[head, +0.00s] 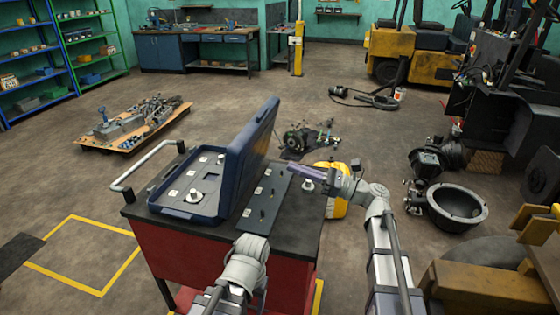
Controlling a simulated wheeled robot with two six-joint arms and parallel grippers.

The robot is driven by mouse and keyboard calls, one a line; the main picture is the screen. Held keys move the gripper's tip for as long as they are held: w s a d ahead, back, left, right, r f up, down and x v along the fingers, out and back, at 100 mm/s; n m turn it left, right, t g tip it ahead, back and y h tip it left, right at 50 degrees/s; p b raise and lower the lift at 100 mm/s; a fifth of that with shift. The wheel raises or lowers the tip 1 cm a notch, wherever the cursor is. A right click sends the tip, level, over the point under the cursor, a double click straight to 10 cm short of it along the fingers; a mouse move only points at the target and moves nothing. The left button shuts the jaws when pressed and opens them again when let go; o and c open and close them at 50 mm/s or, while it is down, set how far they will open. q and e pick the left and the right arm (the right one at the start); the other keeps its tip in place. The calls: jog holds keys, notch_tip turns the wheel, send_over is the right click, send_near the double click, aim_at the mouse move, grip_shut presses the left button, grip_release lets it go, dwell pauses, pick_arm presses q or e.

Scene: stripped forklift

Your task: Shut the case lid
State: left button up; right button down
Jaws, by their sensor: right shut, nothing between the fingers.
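The dark blue case (153,207) stands open on top of the red cart. Its lid (247,150) stands up steeply along the case's right side, leaning to the right. My right gripper (291,167) is shut and empty, to the right of the lid, with its purple fingers pointing left toward it. A gap seems to show between fingertips and lid. My left arm comes in from the bottom, and its wrist (250,249) is at the cart's near edge. The left fingers cannot be made out.
The red cart (215,262) has a dark top and a handle (147,168) at the left. A dark board (266,198) with small pegs and labels lies right of the lid. A metal knob-like part (307,185) is near the right gripper. Floor left of the cart is mostly clear.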

aim_at(243, 150)
jog(key=p+x, duration=0.2)
jog(key=x, duration=1)
jog(key=shift+a+r+p, duration=0.1)
jog(key=shift+a+p, duration=0.25)
jog(key=shift+p, duration=0.05)
